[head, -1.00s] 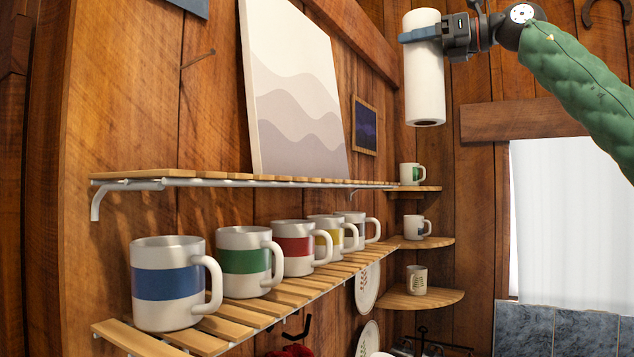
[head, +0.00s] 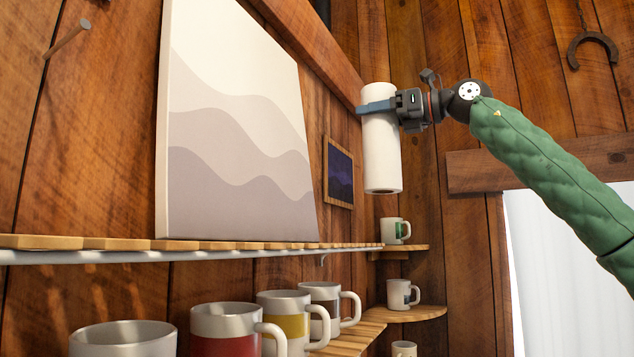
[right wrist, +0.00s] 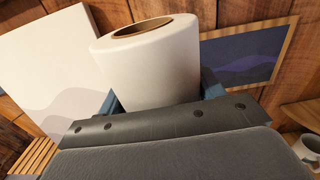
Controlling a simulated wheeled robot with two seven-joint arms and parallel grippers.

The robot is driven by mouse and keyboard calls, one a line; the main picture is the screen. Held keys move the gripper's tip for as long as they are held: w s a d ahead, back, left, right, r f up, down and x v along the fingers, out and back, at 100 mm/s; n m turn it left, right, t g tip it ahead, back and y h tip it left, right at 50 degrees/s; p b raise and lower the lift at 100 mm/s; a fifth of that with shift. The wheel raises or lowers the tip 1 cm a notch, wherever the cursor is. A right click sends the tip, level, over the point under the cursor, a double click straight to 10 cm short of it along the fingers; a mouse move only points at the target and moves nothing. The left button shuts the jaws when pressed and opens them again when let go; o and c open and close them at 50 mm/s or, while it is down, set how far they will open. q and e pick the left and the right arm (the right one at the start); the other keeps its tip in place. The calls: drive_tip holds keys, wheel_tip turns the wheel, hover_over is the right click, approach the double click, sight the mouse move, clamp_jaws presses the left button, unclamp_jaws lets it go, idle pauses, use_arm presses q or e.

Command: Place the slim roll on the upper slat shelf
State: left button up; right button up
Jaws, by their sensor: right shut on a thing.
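The slim roll (head: 382,150) is white, upright and held in the air in the head view. My right gripper (head: 378,107) is shut around its upper part. In the right wrist view the roll (right wrist: 150,65) stands between the jaws with its brown core opening showing. The upper slat shelf (head: 215,245) runs along the left wall, seen nearly edge-on. The roll's lower end is above the height of the shelf, near its far end; whether it is over the slats I cannot tell. My left gripper is not in view.
A large wave-pattern canvas (head: 235,140) stands on the upper shelf against the wall. A small dark framed picture (head: 339,172) hangs beyond it. Several mugs, including a yellow-banded one (head: 285,325), stand on the lower shelf. Corner shelves (head: 415,313) hold more mugs.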

use_arm(q)
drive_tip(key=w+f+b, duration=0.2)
drive_tip(key=b, duration=0.1)
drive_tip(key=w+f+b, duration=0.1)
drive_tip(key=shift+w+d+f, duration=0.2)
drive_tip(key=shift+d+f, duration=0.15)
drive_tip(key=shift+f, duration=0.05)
use_arm(e)
drive_tip(key=a+f, duration=0.9)
drive_tip(key=f, duration=0.1)
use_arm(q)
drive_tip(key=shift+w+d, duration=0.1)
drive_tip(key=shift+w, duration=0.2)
use_arm(e)
drive_tip(key=shift+s+d, duration=0.1)
drive_tip(key=o, duration=1.3)
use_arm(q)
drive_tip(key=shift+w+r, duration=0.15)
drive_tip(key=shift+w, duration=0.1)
